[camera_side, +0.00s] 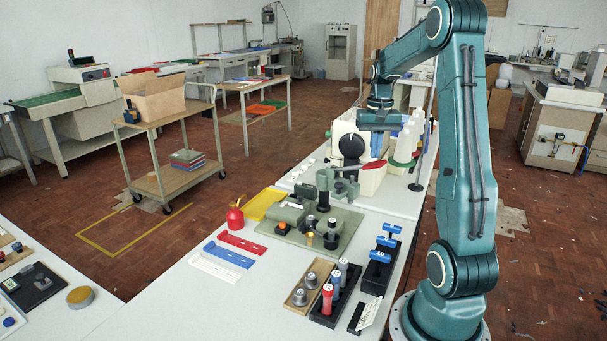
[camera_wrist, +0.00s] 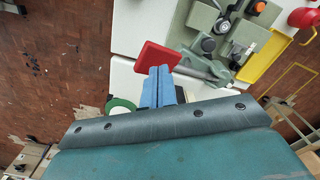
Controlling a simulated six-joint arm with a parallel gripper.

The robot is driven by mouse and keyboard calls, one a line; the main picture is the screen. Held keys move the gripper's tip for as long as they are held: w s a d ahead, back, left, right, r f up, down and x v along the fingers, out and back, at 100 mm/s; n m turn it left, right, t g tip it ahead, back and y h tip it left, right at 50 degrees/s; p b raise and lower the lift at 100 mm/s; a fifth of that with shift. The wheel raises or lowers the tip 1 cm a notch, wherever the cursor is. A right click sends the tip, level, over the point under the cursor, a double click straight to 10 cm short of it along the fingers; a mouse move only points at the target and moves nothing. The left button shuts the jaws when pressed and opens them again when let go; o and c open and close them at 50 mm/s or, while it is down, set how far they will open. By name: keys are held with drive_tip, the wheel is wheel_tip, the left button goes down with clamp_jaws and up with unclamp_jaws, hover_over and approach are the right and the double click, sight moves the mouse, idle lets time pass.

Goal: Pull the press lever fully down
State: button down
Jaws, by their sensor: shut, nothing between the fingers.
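The press (camera_side: 322,187) is a grey-green machine on a green base plate (camera_side: 347,222). Its lever ends in a red grip (camera_side: 373,165), which sticks out to the right, roughly level and well above the plate. The red grip also shows in the wrist view (camera_wrist: 153,58), with the press body (camera_wrist: 208,22) beyond it. My gripper (camera_side: 377,154) points down just above the grip. In the wrist view its blue fingers (camera_wrist: 160,70) are together, with nothing between them, and their tips overlap the grip's edge. I cannot tell whether they touch it.
A cream sewing machine (camera_side: 350,145) stands right behind the lever. White thread cones (camera_side: 408,135) stand beside it.

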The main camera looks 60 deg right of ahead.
drive_tip(key=shift+f, duration=0.2)
drive_tip(key=shift+f, duration=4.7)
drive_tip(key=shift+r, duration=6.6)
drive_tip(key=shift+a, duration=0.1)
